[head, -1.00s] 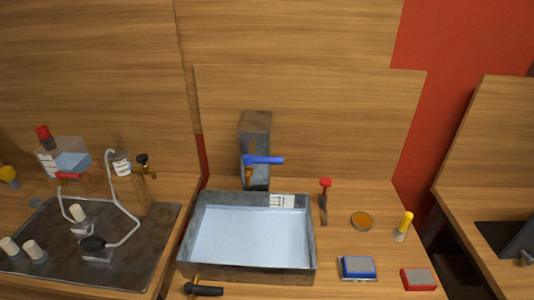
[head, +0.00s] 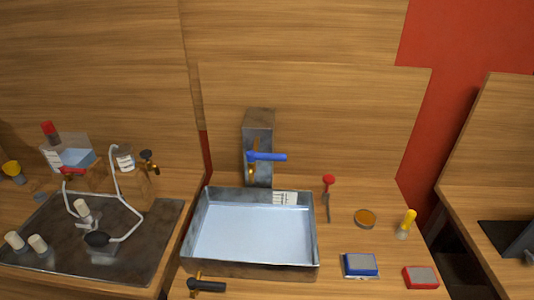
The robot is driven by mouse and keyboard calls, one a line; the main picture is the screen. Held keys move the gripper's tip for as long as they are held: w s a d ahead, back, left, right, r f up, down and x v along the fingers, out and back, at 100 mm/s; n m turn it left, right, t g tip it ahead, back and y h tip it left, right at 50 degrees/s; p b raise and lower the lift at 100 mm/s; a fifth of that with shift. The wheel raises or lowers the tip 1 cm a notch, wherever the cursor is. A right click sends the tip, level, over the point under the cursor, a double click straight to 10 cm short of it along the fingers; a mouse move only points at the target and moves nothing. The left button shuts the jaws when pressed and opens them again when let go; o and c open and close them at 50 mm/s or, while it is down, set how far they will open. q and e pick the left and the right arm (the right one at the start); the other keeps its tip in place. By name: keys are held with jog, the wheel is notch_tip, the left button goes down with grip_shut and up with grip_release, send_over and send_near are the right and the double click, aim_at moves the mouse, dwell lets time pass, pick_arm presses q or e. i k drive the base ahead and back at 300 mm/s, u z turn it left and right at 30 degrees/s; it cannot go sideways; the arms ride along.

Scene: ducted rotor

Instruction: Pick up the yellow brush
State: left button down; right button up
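The yellow brush (head: 407,222) stands on the wooden counter at the right, near the counter's right edge. It has a yellow handle on top, leaning slightly right, and a pale lower end on the counter. Nothing touches it. Neither of my grippers shows in the head view, so their state is hidden.
A metal basin (head: 190,232) fills the counter's middle. A red-topped tool (head: 328,190), a round amber dish (head: 365,218), a blue block (head: 360,265) and a red block (head: 421,277) lie around the brush. A black-handled valve (head: 206,286) is in front. A gap separates the right counter.

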aim_at(402, 233)
jog(key=u, duration=0.1)
jog(key=k, duration=0.4)
jog(key=z, duration=0.5)
jog(key=i, duration=0.35)
jog(key=z, duration=2.6)
jog(key=i, duration=1.15)
jog(key=u, duration=0.65)
